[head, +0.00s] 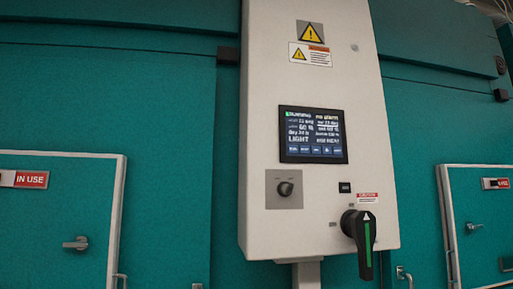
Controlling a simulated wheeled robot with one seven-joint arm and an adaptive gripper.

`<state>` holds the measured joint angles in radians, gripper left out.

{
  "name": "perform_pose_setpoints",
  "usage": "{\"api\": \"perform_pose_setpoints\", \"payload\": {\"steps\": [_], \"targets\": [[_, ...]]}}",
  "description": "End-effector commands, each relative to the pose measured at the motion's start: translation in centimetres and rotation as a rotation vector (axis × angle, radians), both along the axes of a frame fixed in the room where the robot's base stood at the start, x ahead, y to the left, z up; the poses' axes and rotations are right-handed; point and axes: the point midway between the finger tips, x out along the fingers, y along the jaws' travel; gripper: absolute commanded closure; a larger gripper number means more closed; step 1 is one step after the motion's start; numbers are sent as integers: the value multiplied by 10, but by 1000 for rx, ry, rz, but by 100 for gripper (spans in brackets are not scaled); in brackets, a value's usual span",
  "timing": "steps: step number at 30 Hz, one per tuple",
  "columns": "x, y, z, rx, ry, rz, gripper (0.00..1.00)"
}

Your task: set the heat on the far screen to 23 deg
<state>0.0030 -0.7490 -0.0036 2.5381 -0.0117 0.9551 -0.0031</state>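A dark touch screen (313,135) is set in a tall white control cabinet (262,80) at the centre of the head view. It is lit, with white lines of text, a green word at top left and a row of small blue buttons along its bottom edge. "LIGHT" and "no alarm" can be made out; the temperature digits are too small to read surely. No other screen is in view, so I cannot tell whether this is the far one. My gripper is not in view.
Below the screen are a small knob on a grey plate (284,189) and a large black rotary handle with a green stripe (362,236), which sticks out. Teal chamber doors with "IN USE" signs (31,180) (496,183) and metal handles (76,244) flank the cabinet.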

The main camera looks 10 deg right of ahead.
Motion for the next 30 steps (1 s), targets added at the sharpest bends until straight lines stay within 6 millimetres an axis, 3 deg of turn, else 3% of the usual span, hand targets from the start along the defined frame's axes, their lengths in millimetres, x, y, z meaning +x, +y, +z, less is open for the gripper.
{"api": "perform_pose_setpoints", "payload": {"steps": [10,14,30], "targets": [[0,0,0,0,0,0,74],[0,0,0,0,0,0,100],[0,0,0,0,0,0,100]]}}
